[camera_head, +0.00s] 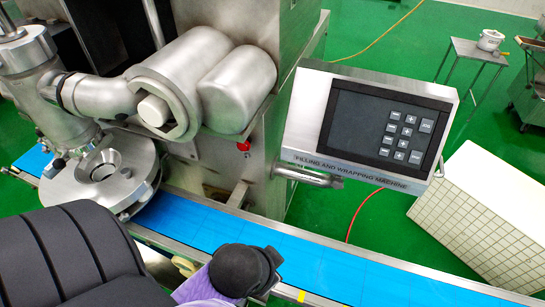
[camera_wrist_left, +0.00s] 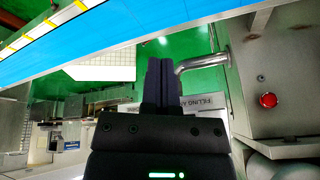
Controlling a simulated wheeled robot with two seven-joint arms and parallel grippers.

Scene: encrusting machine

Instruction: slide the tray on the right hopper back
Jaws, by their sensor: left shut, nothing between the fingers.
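Neither the right hopper nor its tray can be made out in either view. The lower body of the filling and wrapping machine (camera_head: 300,30) shows in the head view. My left gripper (camera_wrist_left: 160,68) is shut and empty in the left wrist view. In the head view dark parts of my arm cover the lower left and bottom middle, and the fingers cannot be made out. My right gripper is in neither view.
A control panel (camera_head: 385,125) juts out right of the machine. A blue conveyor (camera_head: 340,268) runs along the front. A round metal nozzle unit (camera_head: 104,178) stands over its left part. A red button (camera_wrist_left: 267,100) is on the machine wall. A white tiled block (camera_head: 480,215) stands at right.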

